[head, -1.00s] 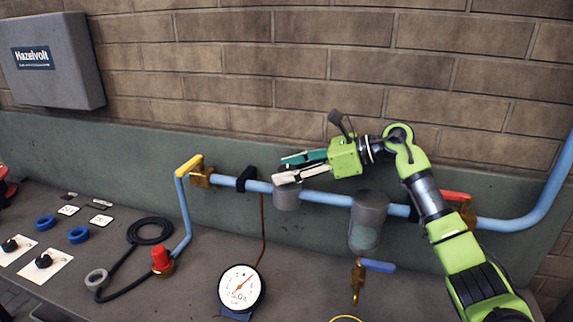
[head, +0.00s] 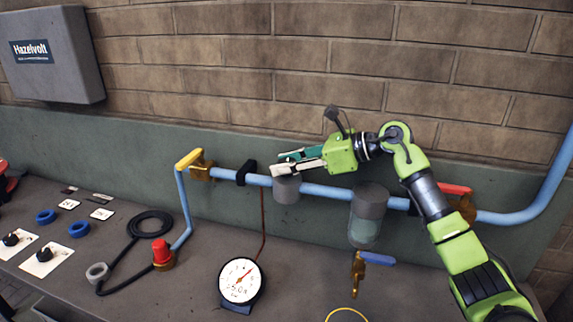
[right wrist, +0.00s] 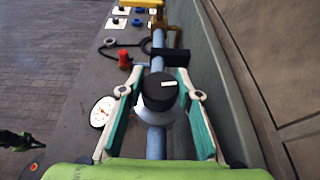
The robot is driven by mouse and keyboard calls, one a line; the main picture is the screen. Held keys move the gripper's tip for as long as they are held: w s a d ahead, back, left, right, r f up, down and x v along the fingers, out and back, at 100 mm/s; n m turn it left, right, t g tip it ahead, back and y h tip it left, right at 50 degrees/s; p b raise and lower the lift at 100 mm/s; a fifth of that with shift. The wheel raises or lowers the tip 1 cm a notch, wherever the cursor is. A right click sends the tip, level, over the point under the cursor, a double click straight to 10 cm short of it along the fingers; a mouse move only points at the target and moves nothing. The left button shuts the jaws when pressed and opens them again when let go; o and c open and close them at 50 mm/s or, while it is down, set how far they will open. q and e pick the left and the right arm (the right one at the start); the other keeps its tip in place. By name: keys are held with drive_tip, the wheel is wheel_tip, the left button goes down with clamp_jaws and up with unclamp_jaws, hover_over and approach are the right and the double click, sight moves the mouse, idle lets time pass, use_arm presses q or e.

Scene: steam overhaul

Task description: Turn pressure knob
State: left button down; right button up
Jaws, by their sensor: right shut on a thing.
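The pressure knob (right wrist: 160,92) is a dark round knob with a white mark, on a grey regulator body on the blue pipe. In the head view the regulator body (head: 287,190) shows below my fingers, and the knob itself is mostly hidden. My right gripper (head: 287,162) is at the top of the regulator. In the right wrist view my right gripper (right wrist: 159,77) has one finger on each side of the knob and is shut on it. A dark and green part, seemingly of my left arm, shows small at the left edge there; its jaws cannot be made out.
A round gauge (head: 241,281) stands on the bench below the regulator. A grey cylinder (head: 367,205) hangs from the pipe to the right, with a blue-handled valve (head: 377,259) below. A yellow handle (head: 189,158) is at the pipe's left end and a red handle (head: 455,189) at right.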

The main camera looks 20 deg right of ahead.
drive_tip(key=shift+m+t+h, duration=0.5)
drive_tip(key=shift+m+t, duration=0.2)
drive_tip(key=shift+m+t+h, duration=1.4)
drive_tip(key=shift+m+h, duration=0.3)
drive_tip(key=shift+m, duration=0.2)
drive_tip(key=o, duration=1.1)
drive_tip(key=shift+o, duration=0.2)
drive_tip(key=shift+h, duration=0.3)
drive_tip(key=shift+d, duration=0.1)
drive_tip(key=v, duration=1.2)
drive_tip(key=shift+f, duration=0.1)
